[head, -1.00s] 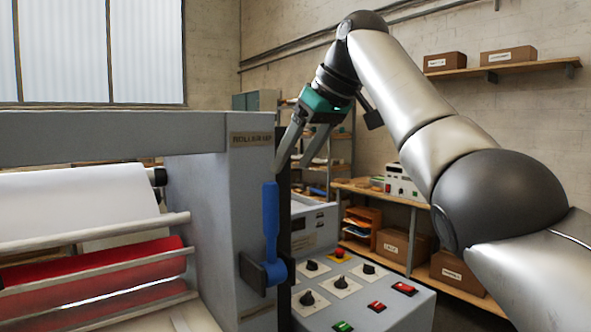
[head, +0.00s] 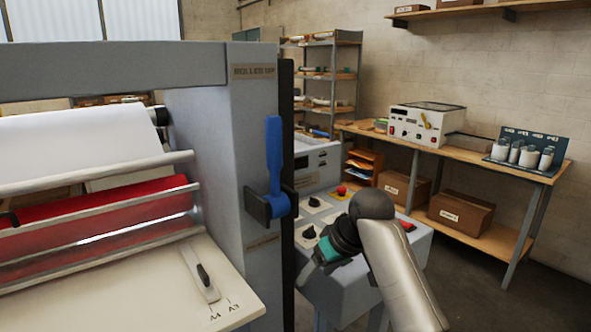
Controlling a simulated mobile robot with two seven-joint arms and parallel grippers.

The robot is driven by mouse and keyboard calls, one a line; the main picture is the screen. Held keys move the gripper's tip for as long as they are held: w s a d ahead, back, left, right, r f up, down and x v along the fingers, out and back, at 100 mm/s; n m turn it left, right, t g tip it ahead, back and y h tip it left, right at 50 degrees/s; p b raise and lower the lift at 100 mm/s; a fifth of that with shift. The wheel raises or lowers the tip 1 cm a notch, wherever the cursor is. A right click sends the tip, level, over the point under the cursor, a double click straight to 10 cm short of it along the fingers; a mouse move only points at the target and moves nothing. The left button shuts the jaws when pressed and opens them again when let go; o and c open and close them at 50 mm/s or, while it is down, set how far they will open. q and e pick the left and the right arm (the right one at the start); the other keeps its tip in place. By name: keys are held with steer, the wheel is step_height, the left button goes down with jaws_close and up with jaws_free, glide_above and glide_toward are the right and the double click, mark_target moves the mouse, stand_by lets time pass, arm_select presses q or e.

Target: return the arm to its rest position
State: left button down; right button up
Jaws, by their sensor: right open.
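My right arm comes in from the bottom right. Its teal-and-black right gripper (head: 306,273) hangs low in front of the control panel (head: 335,215), fingers pointing down and left. It is open and nothing shows between its fingers; they are small and partly blurred together. The blue lever (head: 274,155) on the grey laminator frame (head: 215,160) stands upright, its dark bracket below. The gripper is below and right of the lever, apart from it. The arm hides part of the panel's knobs and buttons. My left gripper does not show.
The laminator's red roll (head: 100,220) and white film roll (head: 80,140) are at left, above a cream feed table (head: 150,285) with a guide slider (head: 203,280). A workbench (head: 470,155) with a white instrument (head: 425,122) stands behind. Floor at the right is clear.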

steer(key=s+d+f+m+h, duration=0.15)
steer(key=s+d+f, duration=0.25)
steer(key=s+f, duration=0.6)
steer(key=s+d+f+m+h, duration=0.15)
steer(key=s+d+f, duration=0.4)
steer(key=s, duration=0.85)
steer(key=s+d+m, duration=0.1)
steer(key=s+d, duration=0.1)
steer(key=s, duration=0.9)
step_height(320, 180, down, 27)
steer(key=s+g+b, duration=0.2)
steer(key=b, duration=0.2)
steer(key=s+d+f+g+b, duration=0.1)
steer(key=s+d+f+b, duration=0.1)
steer(key=s+f, duration=1.2)
step_height(320, 180, down, 2)
steer(key=shift+s+d+f+h+b, duration=0.15)
steer(key=shift+s+d+h+b, duration=0.2)
steer(key=shift+h+b, duration=0.1)
steer(key=shift+c, duration=0.2)
